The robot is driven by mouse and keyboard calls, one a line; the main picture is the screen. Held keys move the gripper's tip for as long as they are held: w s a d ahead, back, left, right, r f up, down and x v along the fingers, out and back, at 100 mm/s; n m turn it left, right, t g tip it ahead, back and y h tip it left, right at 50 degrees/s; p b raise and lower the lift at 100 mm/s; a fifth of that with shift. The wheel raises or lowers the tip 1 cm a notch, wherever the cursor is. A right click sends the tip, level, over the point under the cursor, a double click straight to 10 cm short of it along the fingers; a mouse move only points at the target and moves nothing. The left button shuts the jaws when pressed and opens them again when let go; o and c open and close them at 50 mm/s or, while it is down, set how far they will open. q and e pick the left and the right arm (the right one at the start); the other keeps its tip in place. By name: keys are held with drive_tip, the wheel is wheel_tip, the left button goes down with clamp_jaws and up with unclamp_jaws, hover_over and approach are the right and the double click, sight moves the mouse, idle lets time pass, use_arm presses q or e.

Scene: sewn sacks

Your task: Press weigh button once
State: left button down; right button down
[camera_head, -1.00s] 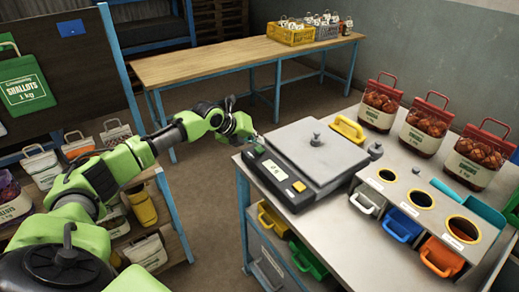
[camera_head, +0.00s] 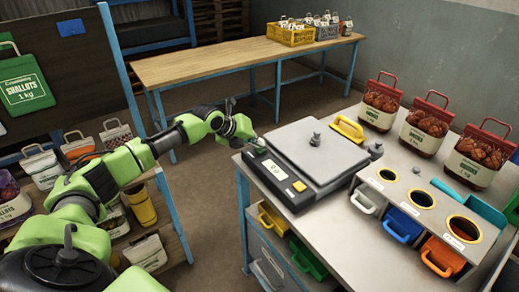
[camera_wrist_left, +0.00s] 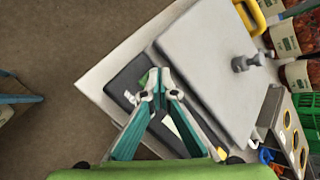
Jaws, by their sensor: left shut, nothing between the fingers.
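The scale has a flat grey plate (camera_head: 318,150) and a black front console with a lit display (camera_head: 274,169). A yellow button (camera_head: 299,186) sits at the console's near end. A green button (camera_wrist_left: 143,81) shows at the console's far end in the left wrist view, beside my fingertips. I cannot read a label on either button. My left gripper (camera_head: 256,139) is shut and empty at the console's far end, close to the green button. In the left wrist view its fingertips (camera_wrist_left: 158,86) overlap the console; whether they touch it cannot be told. My right gripper is out of view.
A knob (camera_head: 315,139) stands on the scale plate. A yellow-handled item (camera_head: 348,128) lies behind it. Bags of onions (camera_head: 427,126) line the table's back. A sorter with round holes (camera_head: 421,198) stands to the right. The floor between table and shelves is clear.

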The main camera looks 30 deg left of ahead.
sight(258, 149)
use_arm(q)
drive_tip(key=shift+f, duration=0.5)
idle(0.4)
drive_tip(key=shift+r, duration=0.15)
drive_tip(key=shift+r+p, duration=0.5)
drive_tip(key=shift+r, duration=0.3)
wheel_tip(258, 149, up, 5)
drive_tip(key=p, duration=0.4)
drive_tip(key=shift+f, duration=0.1)
idle(0.6)
